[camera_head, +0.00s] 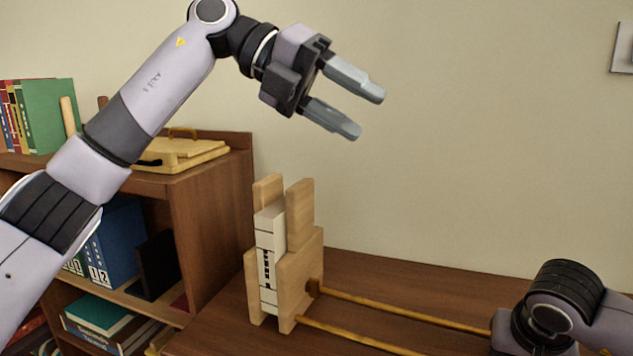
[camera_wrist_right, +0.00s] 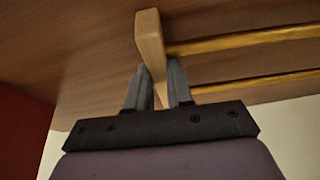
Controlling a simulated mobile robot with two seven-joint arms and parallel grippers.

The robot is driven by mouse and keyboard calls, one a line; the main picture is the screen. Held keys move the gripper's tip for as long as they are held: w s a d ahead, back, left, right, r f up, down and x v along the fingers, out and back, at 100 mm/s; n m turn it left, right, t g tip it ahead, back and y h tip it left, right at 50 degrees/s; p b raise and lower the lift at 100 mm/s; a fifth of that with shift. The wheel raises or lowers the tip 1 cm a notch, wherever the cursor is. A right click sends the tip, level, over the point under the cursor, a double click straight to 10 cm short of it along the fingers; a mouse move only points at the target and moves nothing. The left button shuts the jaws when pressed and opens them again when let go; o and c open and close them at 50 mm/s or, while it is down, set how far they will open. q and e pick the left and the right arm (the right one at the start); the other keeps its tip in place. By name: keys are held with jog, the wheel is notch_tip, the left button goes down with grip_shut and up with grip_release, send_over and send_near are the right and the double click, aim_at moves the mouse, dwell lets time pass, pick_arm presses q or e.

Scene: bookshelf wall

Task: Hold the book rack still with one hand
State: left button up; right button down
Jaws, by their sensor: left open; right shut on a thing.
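The book rack (camera_head: 303,262) stands on the brown wooden surface in the head view, with light wooden uprights at its left end. Two thin rods run from there to the right, toward my right arm. A pale book or block (camera_head: 268,255) stands upright between the uprights. My left gripper (camera_head: 358,112) is open and empty, in the air above and right of the uprights. In the right wrist view my right gripper (camera_wrist_right: 155,88) is shut on a light wooden part of the rack (camera_wrist_right: 150,45), beside the rods. In the head view, its fingers and the rack's right end are hidden.
A brown bookshelf (camera_head: 212,215) stands at the left, with several books (camera_head: 112,240) inside. A yellowish wooden case (camera_head: 180,150) and more books (camera_head: 48,115) are on top. A plain wall is behind. The wooden surface (camera_head: 400,285) behind the rods is clear.

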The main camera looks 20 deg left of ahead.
pick_arm(q)
jog(key=w+a+f+t+y, duration=0.2)
jog(key=a+f+y, duration=0.1)
jog(key=y, duration=0.2)
jog(key=n+y, duration=0.2)
jog(key=y, duration=0.4)
send_near(299, 184)
jog(key=shift+t, duration=0.4)
jog(key=shift+s+x, duration=0.15)
jog(key=shift+x, duration=2.55)
jog(key=shift+s+x, duration=0.1)
jog(key=shift+x, duration=2.6)
jog(key=shift+f, duration=0.1)
grip_shut()
